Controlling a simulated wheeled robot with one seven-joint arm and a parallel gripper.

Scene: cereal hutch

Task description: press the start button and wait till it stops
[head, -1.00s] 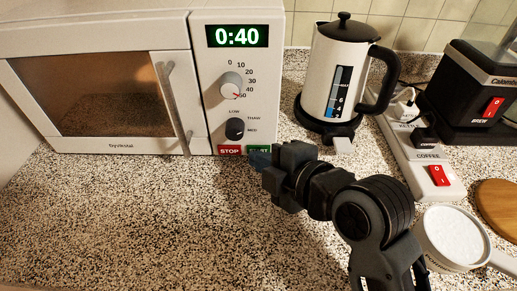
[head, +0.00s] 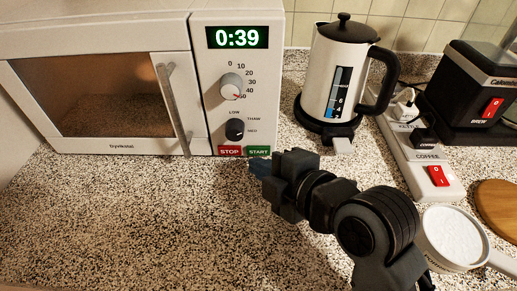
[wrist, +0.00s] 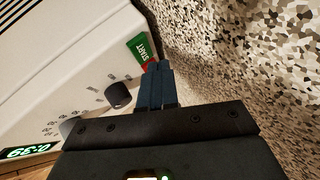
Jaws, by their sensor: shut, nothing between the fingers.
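The microwave (head: 190,85) is white, with its door shut and its window lit from inside. Its green display (head: 237,37) reads 0:39. The green START button (head: 258,151) sits at the bottom of the control panel, beside the red STOP button (head: 230,151). In the wrist view the START button (wrist: 139,48) shows just beyond the fingertips. My gripper (head: 256,168) is shut and empty, just below and in front of the START button in the head view. It appears apart from the button, with a small gap.
A white kettle (head: 335,95) stands right of the microwave. A power strip (head: 436,178) with red switches, a black coffee maker (head: 485,95) and a white pan (head: 455,238) are farther right. The speckled counter (head: 130,220) in front of the microwave is clear.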

